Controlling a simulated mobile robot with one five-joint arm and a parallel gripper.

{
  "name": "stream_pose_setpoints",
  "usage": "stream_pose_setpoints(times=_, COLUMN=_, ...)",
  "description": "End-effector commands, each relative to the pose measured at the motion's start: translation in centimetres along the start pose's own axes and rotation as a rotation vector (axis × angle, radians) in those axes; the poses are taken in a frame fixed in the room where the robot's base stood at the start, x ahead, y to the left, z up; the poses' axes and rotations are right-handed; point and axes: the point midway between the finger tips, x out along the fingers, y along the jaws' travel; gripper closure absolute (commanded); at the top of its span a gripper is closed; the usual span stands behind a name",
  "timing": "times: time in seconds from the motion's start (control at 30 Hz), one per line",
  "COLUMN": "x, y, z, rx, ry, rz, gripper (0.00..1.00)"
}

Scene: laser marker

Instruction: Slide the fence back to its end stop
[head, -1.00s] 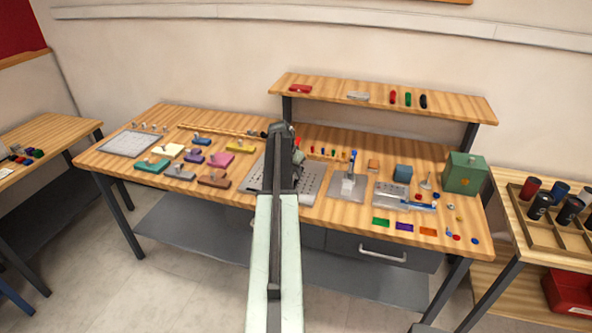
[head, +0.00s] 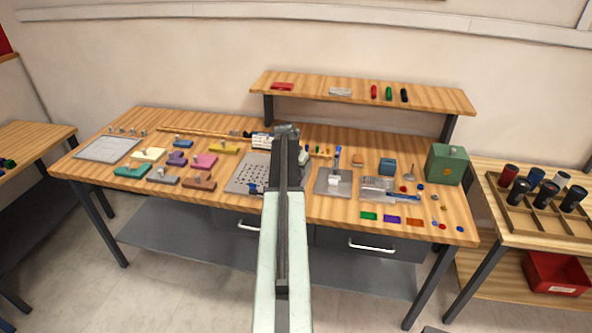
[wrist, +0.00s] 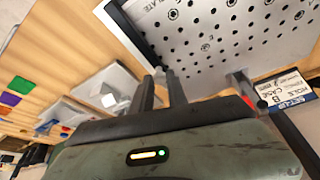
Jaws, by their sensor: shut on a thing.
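The bar runs along the edge of the perforated plate (wrist: 225,40). The contact between fingers and bar is small and partly hidden. In the head view my arm covers the gripper and the fence. The perforated plate shows there to the left of the arm (head: 247,178). I cannot make out the end stop.
A white printed card (wrist: 287,95) and a dark bar lie right of the plate in the wrist view. A grey fixture (head: 333,183) stands right of my arm. Coloured blocks lie left of the plate; a green box (head: 446,165) stands at the bench's right end.

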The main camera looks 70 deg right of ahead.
Motion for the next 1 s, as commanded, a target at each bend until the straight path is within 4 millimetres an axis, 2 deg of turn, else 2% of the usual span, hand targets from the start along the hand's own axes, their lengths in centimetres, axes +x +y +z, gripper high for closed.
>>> stream_pose_setpoints(times=0.03, x=0.1, y=0.9, z=-0.3, rx=0.0, ry=0.006, rz=0.02, gripper=1.0)
stream_pose_setpoints(times=0.07, x=0.1, y=0.7, z=-0.2, rx=-0.002, ry=0.006, rz=0.02, gripper=1.0)
stream_pose_setpoints(times=0.1, x=0.0, y=0.5, z=-0.1, rx=-0.005, ry=0.006, rz=0.019, gripper=0.7)
stream_pose_setpoints(times=0.13, x=0.0, y=0.3, z=-0.1, rx=-0.007, ry=0.007, rz=0.018, gripper=0.62)
stream_pose_setpoints(times=0.17, x=0.0, y=0.1, z=0.0, rx=-0.01, ry=0.007, rz=0.016, gripper=0.59)
stream_pose_setpoints(times=0.33, x=-0.2, y=-0.9, z=0.5, rx=-0.021, ry=0.007, rz=0.008, gripper=0.59)
stream_pose_setpoints(times=0.57, x=-0.6, y=-1.3, z=0.6, rx=-0.025, ry=0.006, rz=0.004, gripper=0.59)
stream_pose_setpoints(times=0.67, x=-1.6, y=-1.4, z=0.6, rx=-0.025, ry=0.007, rz=0.004, gripper=0.59)
stream_pose_setpoints(times=1.0, x=-7.7, y=-1.4, z=0.5, rx=-0.025, ry=0.007, rz=0.006, gripper=0.59)
